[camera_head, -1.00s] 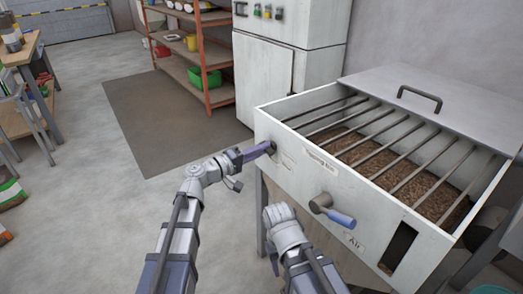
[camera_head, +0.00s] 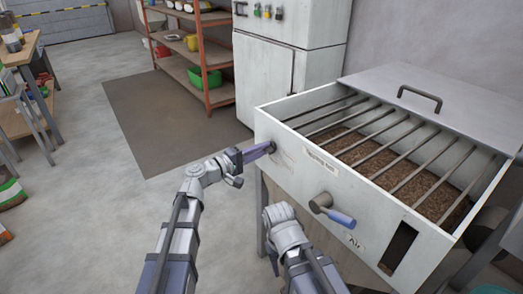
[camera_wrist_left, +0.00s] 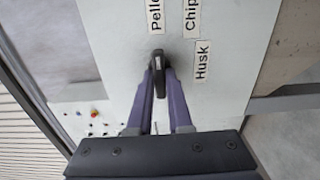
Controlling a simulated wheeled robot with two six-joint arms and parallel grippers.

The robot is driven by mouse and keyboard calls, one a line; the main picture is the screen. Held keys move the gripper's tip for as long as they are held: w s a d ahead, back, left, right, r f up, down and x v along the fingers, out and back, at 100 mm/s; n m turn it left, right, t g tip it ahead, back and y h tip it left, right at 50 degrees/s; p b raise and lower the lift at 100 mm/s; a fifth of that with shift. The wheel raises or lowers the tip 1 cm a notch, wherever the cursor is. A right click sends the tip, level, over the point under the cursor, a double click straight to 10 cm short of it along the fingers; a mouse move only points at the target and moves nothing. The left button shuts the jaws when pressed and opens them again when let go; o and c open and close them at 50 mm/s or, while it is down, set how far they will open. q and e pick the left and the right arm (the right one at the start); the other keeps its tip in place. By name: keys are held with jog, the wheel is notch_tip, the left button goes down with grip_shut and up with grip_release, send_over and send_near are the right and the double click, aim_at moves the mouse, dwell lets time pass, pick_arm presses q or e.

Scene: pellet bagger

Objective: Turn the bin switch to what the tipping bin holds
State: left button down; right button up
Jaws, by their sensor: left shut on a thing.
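The tipping bin (camera_head: 290,165) is a pale grey box with bars across its open top. Brown, coarse, loose material (camera_head: 388,170) lies under the bars; its exact kind is hard to tell. My left gripper (camera_head: 270,147) is at the bin's front wall, shut on the dark bin switch (camera_wrist_left: 158,66). In the left wrist view, labels reading "Pelle…" (camera_wrist_left: 155,15), "Chip…" (camera_wrist_left: 191,17) and "Husk" (camera_wrist_left: 201,62) surround the switch. The switch's visible end lies just below the "Pelle…" label. My right arm's wrist is low in the head view; its fingers are hidden.
A blue-handled lever (camera_head: 340,217) sticks out of the bin front near an "Air" label (camera_head: 353,242). A dark slot (camera_head: 398,249) is at its right. A lid (camera_head: 440,95) with a handle lies behind the bars. Open floor is to the left.

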pick_arm(q)
jog(key=c, duration=0.8)
grip_release()
jog(key=shift+c, duration=0.2)
jog(key=v, duration=0.8)
jog(key=shift+d, duration=0.1)
jog(key=s+d+f+m+g+y, duration=0.35)
jog(key=s+f, duration=0.25)
jog(key=f, duration=0.2)
jog(key=s+d+f+m+g+y, duration=0.2)
jog(key=s+d+f+m+g, duration=0.25)
jog(key=s+f, duration=0.2)
jog(key=s+a+f+m+g+y, duration=0.3)
jog(key=s+a+f+y, duration=0.45)
jog(key=s+y, duration=0.3)
notch_tip(320, 180, up, 33)
jog(key=p, duration=3.3)
jog(key=shift+w, duration=0.45)
